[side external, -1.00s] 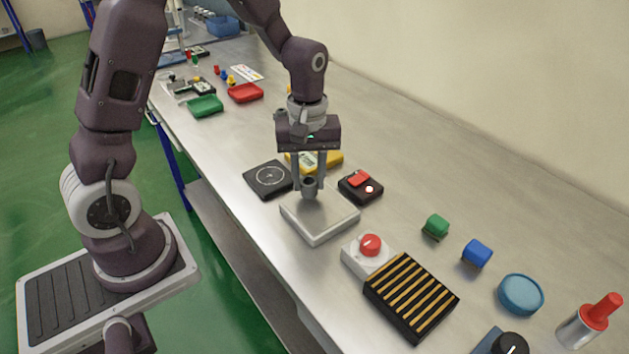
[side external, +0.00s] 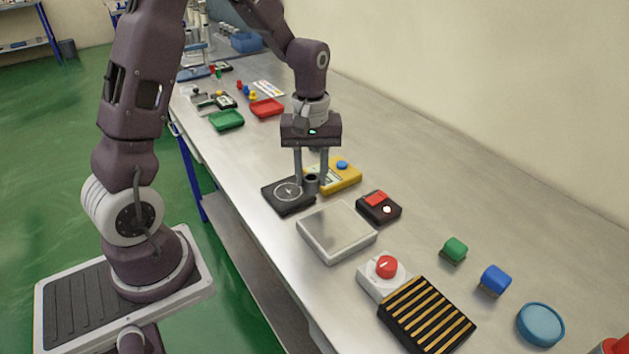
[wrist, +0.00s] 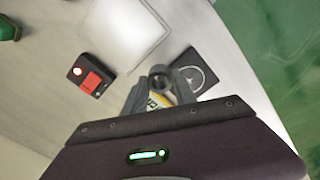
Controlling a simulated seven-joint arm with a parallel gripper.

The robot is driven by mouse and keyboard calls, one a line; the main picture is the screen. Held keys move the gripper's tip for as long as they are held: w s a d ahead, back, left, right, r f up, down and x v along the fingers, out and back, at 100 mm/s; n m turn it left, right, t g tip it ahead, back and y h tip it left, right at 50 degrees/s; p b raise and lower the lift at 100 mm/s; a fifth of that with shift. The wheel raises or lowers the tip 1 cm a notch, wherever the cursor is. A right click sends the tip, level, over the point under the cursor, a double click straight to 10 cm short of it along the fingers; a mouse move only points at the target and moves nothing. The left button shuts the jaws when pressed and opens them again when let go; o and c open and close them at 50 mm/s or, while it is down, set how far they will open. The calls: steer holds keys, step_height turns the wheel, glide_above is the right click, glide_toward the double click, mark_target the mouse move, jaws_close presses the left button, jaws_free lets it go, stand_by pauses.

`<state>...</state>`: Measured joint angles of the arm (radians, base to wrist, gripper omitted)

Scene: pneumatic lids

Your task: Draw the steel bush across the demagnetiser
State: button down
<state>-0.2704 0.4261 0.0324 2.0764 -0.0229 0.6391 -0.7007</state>
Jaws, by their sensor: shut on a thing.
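The steel bush (side external: 312,186), a short dark grey hollow cylinder, is upright between the fingers of my gripper (side external: 311,180), which is shut on it. In the wrist view the bush (wrist: 161,77) shows its open bore. It is beyond the far edge of the pale box with a flat steel top (side external: 337,231), which looks like the demagnetiser. The bush is beside the black pad with a white circle (side external: 287,196), in front of the yellow meter (side external: 343,180). I cannot tell whether it touches the bench.
A black box with a red rocker and lit lamp (side external: 379,207) stands right of the steel-topped box. Nearer are a red-knobbed white box (side external: 384,275) and a black-and-yellow striped block (side external: 427,314). Green (side external: 227,120) and red (side external: 267,108) trays lie farther back.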

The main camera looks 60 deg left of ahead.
steer(key=shift+r, duration=2.1)
